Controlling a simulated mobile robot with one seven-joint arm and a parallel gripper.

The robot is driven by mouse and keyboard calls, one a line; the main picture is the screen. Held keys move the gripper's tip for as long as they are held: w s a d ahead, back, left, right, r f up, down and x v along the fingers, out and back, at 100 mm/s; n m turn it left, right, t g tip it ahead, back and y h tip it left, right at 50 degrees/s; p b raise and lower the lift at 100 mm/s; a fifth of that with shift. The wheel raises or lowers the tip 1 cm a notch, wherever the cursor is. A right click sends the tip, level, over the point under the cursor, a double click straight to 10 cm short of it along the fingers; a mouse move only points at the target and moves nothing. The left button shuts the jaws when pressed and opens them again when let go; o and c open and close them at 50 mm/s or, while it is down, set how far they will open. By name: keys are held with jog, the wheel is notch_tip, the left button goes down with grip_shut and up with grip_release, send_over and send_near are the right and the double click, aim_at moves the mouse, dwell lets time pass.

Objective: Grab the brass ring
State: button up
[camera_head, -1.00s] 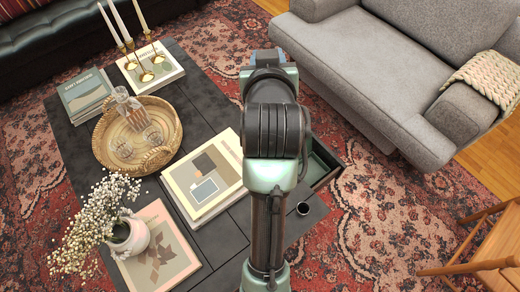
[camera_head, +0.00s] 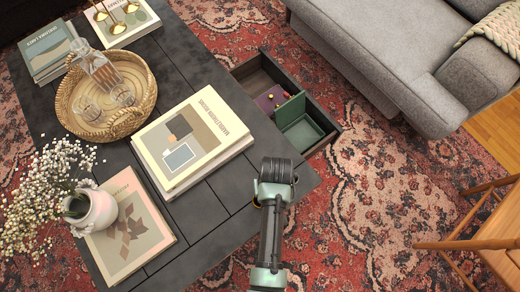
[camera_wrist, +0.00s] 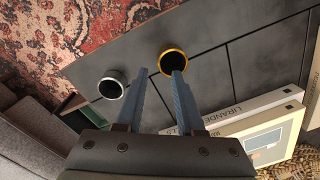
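The brass ring (camera_wrist: 173,55) shows in the wrist view as a gold-rimmed round piece with a dark middle, on the dark table top (camera_wrist: 215,72). My gripper (camera_wrist: 160,73) is open and empty, its two blue-grey fingers apart. The ring lies just beyond the fingertips, nearer the right finger's line; I cannot tell their height above the table. A similar silver-rimmed piece (camera_wrist: 112,84) lies to the left of the fingers.
Thick books (camera_head: 201,139) lie on the table near my arm; they also show in the wrist view (camera_wrist: 252,106). An open drawer (camera_head: 327,127) holds a green box (camera_head: 300,130). A wicker tray (camera_head: 148,96) and a white vase (camera_head: 96,212) stand farther left.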

jog(key=shift+a+f+b, duration=0.1)
jog(key=shift+f+b, duration=1)
jog(key=shift+f, duration=2.05)
grip_shut()
